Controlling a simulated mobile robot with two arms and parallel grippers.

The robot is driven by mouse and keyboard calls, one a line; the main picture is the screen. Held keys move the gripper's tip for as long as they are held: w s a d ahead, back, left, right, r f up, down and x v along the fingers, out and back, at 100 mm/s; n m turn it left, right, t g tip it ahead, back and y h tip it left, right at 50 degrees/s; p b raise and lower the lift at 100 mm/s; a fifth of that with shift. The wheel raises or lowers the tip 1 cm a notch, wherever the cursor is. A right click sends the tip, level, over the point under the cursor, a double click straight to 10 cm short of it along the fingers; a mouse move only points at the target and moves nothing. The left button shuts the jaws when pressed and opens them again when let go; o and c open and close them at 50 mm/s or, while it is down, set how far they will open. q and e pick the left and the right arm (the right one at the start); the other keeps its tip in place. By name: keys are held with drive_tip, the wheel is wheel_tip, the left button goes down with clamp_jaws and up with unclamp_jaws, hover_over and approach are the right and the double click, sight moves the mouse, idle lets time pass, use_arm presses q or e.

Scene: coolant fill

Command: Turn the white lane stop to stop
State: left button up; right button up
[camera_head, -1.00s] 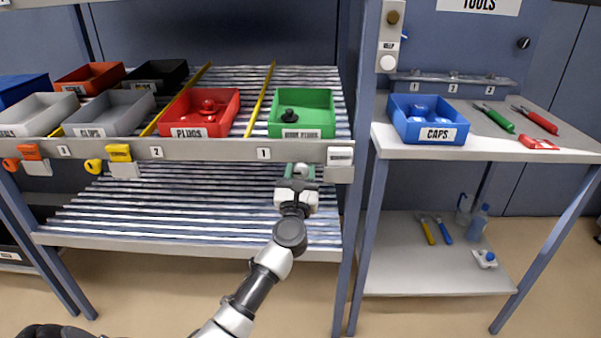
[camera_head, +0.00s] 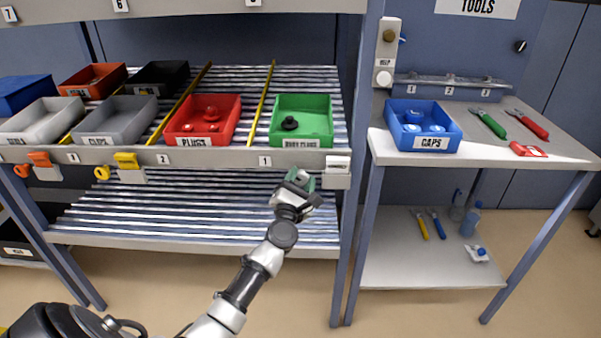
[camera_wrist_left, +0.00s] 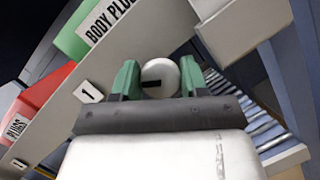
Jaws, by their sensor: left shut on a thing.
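The white lane stop has a block (camera_head: 337,168) at the right end of the shelf's front rail, by label 1. The block also shows at the upper right of the left wrist view (camera_wrist_left: 243,22). Its round white knob (camera_wrist_left: 160,77), with a short black mark, sits between the green fingertips in the left wrist view. My left gripper (camera_head: 300,178) is shut on this knob, in front of the rail and left of the block. The gripper is tilted relative to the rail. In the head view the gripper mostly hides the knob. My right gripper is not in view.
A green bin (camera_head: 302,120) and a red bin (camera_head: 204,119) stand above the rail. Yellow (camera_head: 126,161) and orange (camera_head: 39,159) lane stops sit further left on it. A post (camera_head: 354,230) and a bench (camera_head: 490,143) with a blue bin (camera_head: 423,125) are at right.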

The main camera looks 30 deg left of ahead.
use_arm(q)
drive_tip(key=shift+r+m, duration=0.1)
drive_tip(key=shift+m, duration=0.2)
drive_tip(key=shift+m+p, duration=0.3)
drive_tip(key=shift+p, duration=0.25)
drive_tip(key=m+g+h+p, duration=0.1)
drive_tip(key=m+p, duration=0.3)
drive_tip(key=p, duration=0.1)
drive_tip(key=m+g+h+p, duration=0.1)
drive_tip(key=m+p, duration=0.3)
drive_tip(key=p, duration=0.1)
drive_tip(key=shift+d, duration=0.1)
drive_tip(key=shift+m+g+p, duration=0.5)
drive_tip(key=shift+m+p, duration=0.6)
drive_tip(key=shift+p, duration=0.25)
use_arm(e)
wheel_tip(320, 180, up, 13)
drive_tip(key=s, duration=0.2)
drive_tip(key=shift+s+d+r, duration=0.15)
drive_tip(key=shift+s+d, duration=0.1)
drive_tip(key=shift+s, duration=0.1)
use_arm(q)
drive_tip(key=shift+f, duration=0.2)
drive_tip(key=o, duration=1.2)
drive_tip(key=shift+o, duration=0.2)
